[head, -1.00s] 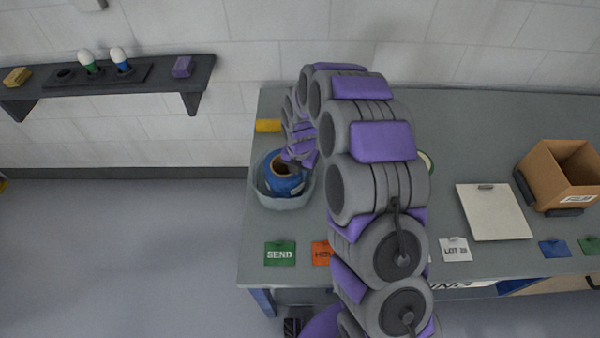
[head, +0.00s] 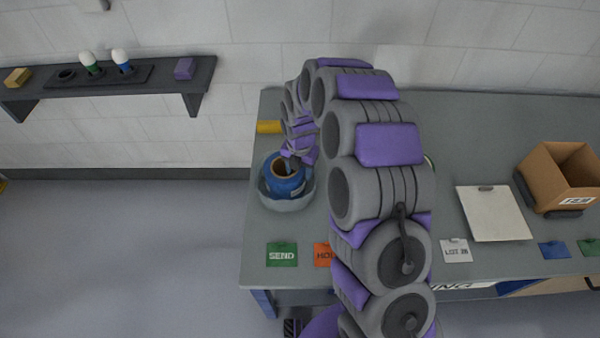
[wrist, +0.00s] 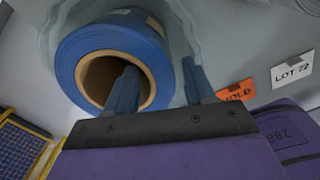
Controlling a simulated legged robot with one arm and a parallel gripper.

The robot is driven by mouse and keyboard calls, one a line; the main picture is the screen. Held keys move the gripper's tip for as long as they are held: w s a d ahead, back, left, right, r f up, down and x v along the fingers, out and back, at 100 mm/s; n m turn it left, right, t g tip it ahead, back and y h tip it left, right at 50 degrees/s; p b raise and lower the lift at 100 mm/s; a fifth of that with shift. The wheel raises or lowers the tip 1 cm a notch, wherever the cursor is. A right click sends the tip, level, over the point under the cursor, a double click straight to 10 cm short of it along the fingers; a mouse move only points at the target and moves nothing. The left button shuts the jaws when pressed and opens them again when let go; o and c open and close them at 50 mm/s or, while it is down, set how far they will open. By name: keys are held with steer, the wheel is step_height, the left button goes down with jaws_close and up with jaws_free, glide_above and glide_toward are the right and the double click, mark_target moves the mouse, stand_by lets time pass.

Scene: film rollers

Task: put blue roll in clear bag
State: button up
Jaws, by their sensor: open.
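The blue roll (head: 283,188) is upright with its brown core facing up, at the left end of the bench. The clear bag (head: 287,204) is around its lower part; how deep the roll sits is hard to tell. My gripper (head: 296,162) is over the roll's right side. In the wrist view, the blue roll (wrist: 75,50) fills the upper left and the clear bag (wrist: 188,25) shows behind it. There my gripper (wrist: 158,72) is open, with one finger at the core opening and the other outside the roll, so the roll's wall appears between them. Contact is unclear.
A yellow block (head: 268,127) lies behind the bag. A green SEND card (head: 281,254) and an orange card (head: 322,255) lie in front. A cardboard box (head: 550,180) and clipboard (head: 495,213) are at right. The wall shelf (head: 170,76) is at upper left.

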step_height(320, 180, up, 9)
steer(key=shift+d+r+p, duration=0.1)
steer(key=shift+p, duration=0.65)
steer(key=s+d+r+m, duration=0.4)
steer(key=s+r+m, duration=0.2)
steer(key=s+m, duration=0.3)
steer(key=s+d+r+m, duration=0.4)
steer(key=s+r+m, duration=0.3)
steer(key=s, duration=0.3)
steer(key=s+d+m+g, duration=0.1)
steer(key=s+d+m, duration=0.1)
steer(key=s+m, duration=0.5)
steer(key=s+d+r+m, duration=0.1)
steer(key=s+m, duration=0.7)
steer(key=s, duration=0.4)
steer(key=shift+d+g, duration=0.35)
steer(key=shift+g, duration=0.05)
